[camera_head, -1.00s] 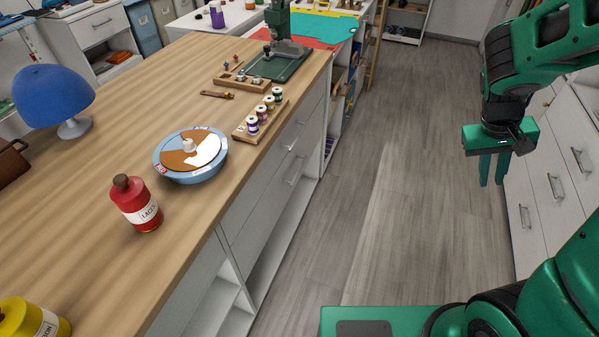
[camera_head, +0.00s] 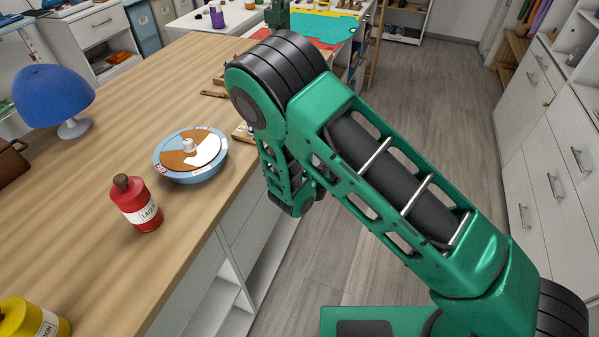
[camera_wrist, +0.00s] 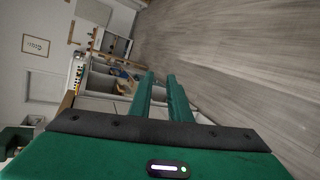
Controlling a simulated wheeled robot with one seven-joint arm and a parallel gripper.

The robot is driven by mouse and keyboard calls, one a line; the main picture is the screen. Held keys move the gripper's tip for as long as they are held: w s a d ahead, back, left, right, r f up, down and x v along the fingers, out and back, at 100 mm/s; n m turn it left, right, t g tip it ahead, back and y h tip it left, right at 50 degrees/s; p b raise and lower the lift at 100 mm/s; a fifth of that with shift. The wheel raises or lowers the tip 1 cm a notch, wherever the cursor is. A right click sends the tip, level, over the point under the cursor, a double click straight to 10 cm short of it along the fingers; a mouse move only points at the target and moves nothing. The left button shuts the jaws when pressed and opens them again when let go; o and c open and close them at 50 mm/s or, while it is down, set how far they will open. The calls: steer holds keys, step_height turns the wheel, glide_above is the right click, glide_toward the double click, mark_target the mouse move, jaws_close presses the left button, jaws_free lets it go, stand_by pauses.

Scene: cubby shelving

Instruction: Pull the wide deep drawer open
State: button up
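The white drawer fronts of the wood-topped bench (camera_head: 112,200) are mostly hidden behind my arm in the head view. A bare part of a large lower front (camera_head: 262,232), probably the wide deep drawer, shows below the arm; its handle is hidden. No drawer there looks pulled out. My gripper is hidden in the head view, beyond my forearm beside the bench front. In the wrist view my gripper (camera_wrist: 161,75) has two parallel green fingers with a clear gap and nothing between them. The bench's pale front (camera_wrist: 97,106) lies left of the fingers, apart from them.
A red bottle (camera_head: 138,204), a blue round dish (camera_head: 190,174) and a blue lamp (camera_head: 52,97) stand on the bench. White cabinets with handles (camera_head: 540,170) line the right side. The grey floor (camera_head: 430,120) between is clear.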

steer(key=s+a+f+n+t+y, duration=0.25)
steer(key=a+f+n, duration=0.25)
steer(key=a, duration=0.4)
steer(key=s+a+f+n+t+y, duration=0.2)
steer(key=a+f+n+y, duration=0.3)
steer(key=a, duration=0.4)
steer(key=shift+g+h, duration=0.25)
steer(key=shift+h, duration=0.2)
steer(key=x, duration=1.1)
steer(key=shift+s+d+f, duration=0.1)
steer(key=shift+s+f, duration=0.05)
steer(key=shift+f, duration=0.1)
